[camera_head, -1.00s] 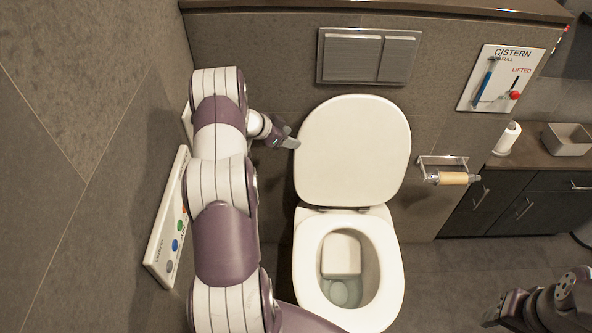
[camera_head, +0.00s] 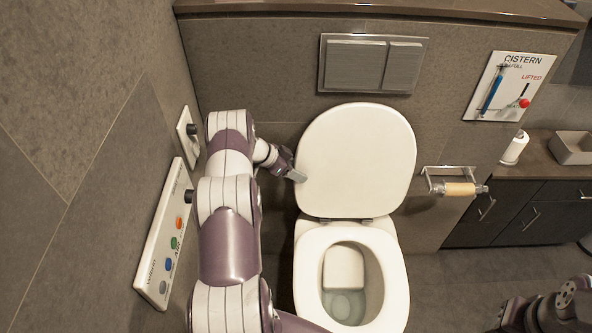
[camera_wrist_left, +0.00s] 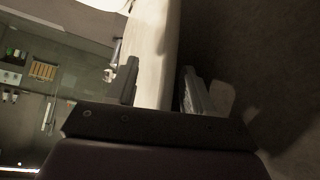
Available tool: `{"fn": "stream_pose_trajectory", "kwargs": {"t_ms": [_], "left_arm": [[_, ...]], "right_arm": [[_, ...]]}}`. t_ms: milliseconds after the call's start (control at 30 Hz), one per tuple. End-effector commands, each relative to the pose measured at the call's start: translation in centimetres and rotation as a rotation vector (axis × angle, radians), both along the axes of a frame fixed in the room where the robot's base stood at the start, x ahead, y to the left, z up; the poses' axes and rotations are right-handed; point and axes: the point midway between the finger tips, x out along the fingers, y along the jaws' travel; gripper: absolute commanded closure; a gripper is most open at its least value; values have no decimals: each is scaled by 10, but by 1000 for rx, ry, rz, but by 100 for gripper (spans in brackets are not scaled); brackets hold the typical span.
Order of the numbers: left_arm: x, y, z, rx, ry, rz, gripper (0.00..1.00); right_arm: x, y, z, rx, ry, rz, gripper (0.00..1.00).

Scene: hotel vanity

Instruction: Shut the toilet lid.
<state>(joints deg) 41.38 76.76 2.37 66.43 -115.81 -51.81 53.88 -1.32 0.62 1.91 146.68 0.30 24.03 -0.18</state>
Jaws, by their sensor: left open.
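The white toilet lid (camera_head: 357,160) stands raised behind the open seat (camera_head: 310,262) and bowl, leaning toward the wall. My left gripper (camera_head: 297,174) is at the lid's left edge, about mid-height. In the left wrist view, my left gripper (camera_wrist_left: 160,85) is open, with the pale edge of the lid (camera_wrist_left: 155,45) between its two fingers. I cannot tell whether either finger touches it. My right gripper (camera_head: 512,312) shows at the lower right, far from the toilet; its jaws are not clear.
A flush plate (camera_head: 370,64) is on the wall above the lid. A control panel (camera_head: 166,235) is on the left wall beside my left arm. A paper roll holder (camera_head: 458,188) and a dark vanity cabinet (camera_head: 520,210) are to the right. The floor between toilet and cabinet is clear.

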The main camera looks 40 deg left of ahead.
Motion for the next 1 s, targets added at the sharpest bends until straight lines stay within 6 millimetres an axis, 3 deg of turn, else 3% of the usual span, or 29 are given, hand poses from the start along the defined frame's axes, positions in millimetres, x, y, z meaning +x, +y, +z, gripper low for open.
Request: {"fn": "stream_pose_trajectory", "kwargs": {"t_ms": [33,167,200,567,800,1000], "left_arm": [[0,0,0,0,0,0,52],[0,0,0,0,0,0,94],[0,0,0,0,0,0,100],[-12,-7,5,25,-37,4,100],[-43,-28,5,107,-159,5,100],[-73,-48,-5,192,-284,5,100]], "right_arm": [[0,0,0,0,0,0,45],[0,0,0,0,0,0,45],[0,0,0,0,0,0,45],[0,0,14,0,0,0,45],[0,0,34,0,0,0,45],[0,0,34,0,0,0,45]]}}
